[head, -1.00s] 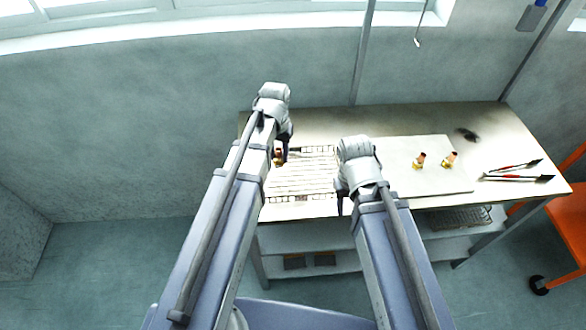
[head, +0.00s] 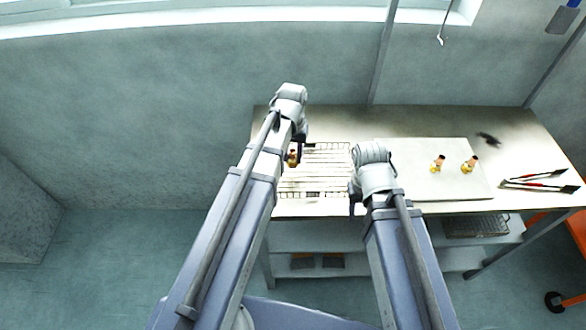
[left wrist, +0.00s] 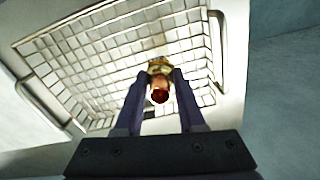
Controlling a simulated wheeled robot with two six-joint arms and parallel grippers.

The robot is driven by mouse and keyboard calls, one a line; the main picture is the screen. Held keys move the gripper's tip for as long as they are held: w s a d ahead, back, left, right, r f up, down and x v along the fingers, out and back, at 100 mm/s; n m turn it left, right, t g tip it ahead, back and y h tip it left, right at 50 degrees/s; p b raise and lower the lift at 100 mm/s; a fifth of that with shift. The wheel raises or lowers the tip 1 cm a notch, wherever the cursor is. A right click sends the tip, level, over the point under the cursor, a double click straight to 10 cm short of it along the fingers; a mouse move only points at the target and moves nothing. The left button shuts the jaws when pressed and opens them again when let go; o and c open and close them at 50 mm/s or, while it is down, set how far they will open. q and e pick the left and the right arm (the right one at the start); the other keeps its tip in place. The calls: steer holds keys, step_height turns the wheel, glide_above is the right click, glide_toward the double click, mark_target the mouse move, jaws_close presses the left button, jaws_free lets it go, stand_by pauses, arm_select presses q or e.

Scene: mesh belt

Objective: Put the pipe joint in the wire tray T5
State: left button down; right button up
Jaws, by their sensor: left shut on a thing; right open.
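A pipe joint (left wrist: 159,80), brass with a reddish-brown end, is held between the fingers of my left gripper (left wrist: 159,85). In the head view the pipe joint (head: 293,157) shows at the left part of the wire tray (head: 325,148). The left wrist view shows the tray's wire grid (left wrist: 95,60) behind the joint; I cannot tell whether the joint touches it. My left gripper (head: 297,148) is shut on the joint. My right gripper (head: 354,200) is at the tray's right side; its fingers are largely hidden by the arm.
A pale board (head: 435,185) on the table (head: 500,125) carries two more brass joints, one (head: 437,163) left of the other (head: 469,163). Red-and-black tongs (head: 540,182) lie at the right. A dark rack (head: 475,226) sits on the shelf below.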

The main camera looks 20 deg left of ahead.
mark_target(292, 162)
arm_select(q)
step_height(292, 162, down, 4)
steer(key=b, duration=0.3)
steer(key=shift+r, duration=0.2)
steer(key=shift+b, duration=0.3)
steer(key=shift+f, duration=0.25)
steer(key=c, duration=0.5)
jaws_free()
steer(key=shift+r, duration=0.1)
steer(key=shift+r, duration=0.15)
step_height(292, 162, up, 12)
steer(key=p, duration=1.2)
steer(key=s+d+m+y, duration=0.1)
steer(key=s+d+m, duration=0.3)
steer(key=s+d, duration=0.6)
steer(key=s, duration=0.4)
steer(key=shift+s+d+m, duration=0.25)
steer(key=shift+d+m, duration=0.1)
steer(key=shift+m, duration=0.05)
